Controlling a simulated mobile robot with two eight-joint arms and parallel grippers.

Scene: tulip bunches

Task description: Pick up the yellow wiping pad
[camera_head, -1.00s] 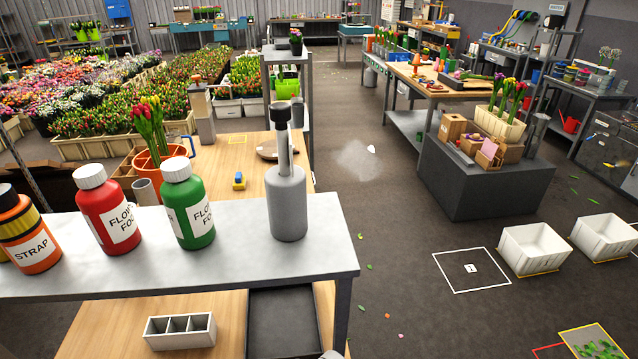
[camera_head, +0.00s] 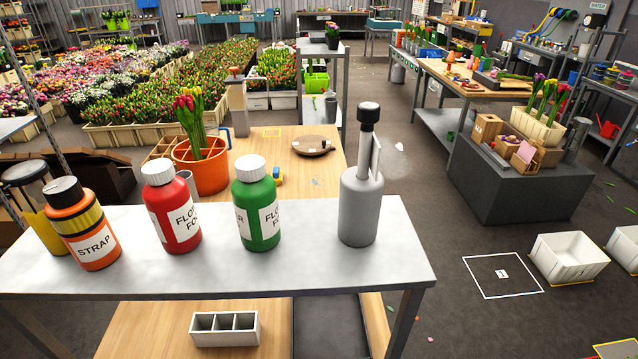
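I cannot clearly make out a yellow wiping pad. A small yellow and blue object (camera_head: 278,177) lies on the wooden table (camera_head: 318,175), just behind the metal shelf and right of the orange pot; it is partly hidden by the green bottle, and I cannot tell whether it is the pad. Neither of my grippers is in view.
The metal shelf (camera_head: 315,262) in front bears an orange strap bottle (camera_head: 85,225), a red bottle (camera_head: 172,207), a green bottle (camera_head: 257,205) and a grey bottle (camera_head: 359,207). An orange tulip pot (camera_head: 202,165) stands behind.

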